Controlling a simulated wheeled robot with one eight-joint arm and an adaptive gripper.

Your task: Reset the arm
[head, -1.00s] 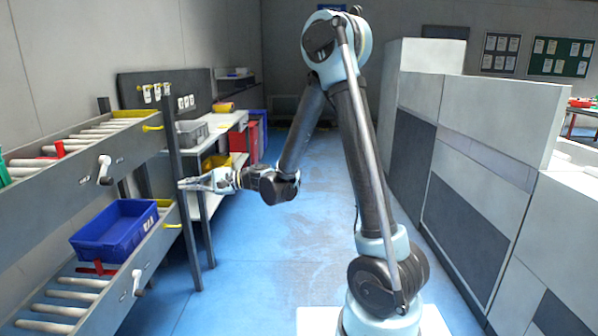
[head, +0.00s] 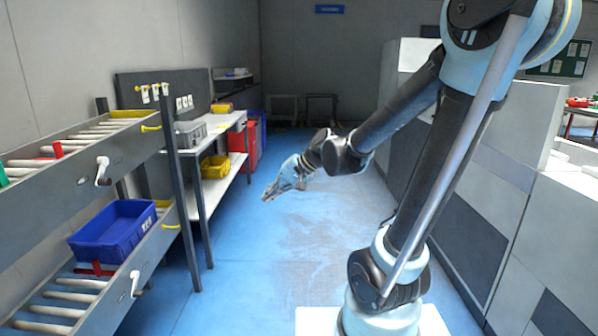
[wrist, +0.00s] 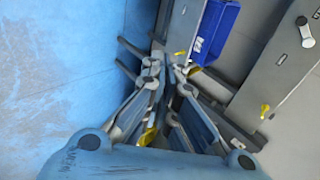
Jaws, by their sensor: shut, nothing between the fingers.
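My gripper (head: 268,197) hangs over the blue floor in the middle of the head view, to the right of the shelves, pointing down and to the left. Its fingers are shut with nothing between them. In the wrist view my gripper (wrist: 163,62) shows its fingertips together, apart from everything else. My arm reaches across the aisle from the right and is bent at the elbow.
A roller rack (head: 128,152) stands at the left, with a blue bin (head: 112,232) on its lower level. Behind it is a workbench (head: 226,122) with a yellow bin (head: 215,168) below. Grey panels (head: 470,200) line the right. The aisle floor (head: 270,250) is clear.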

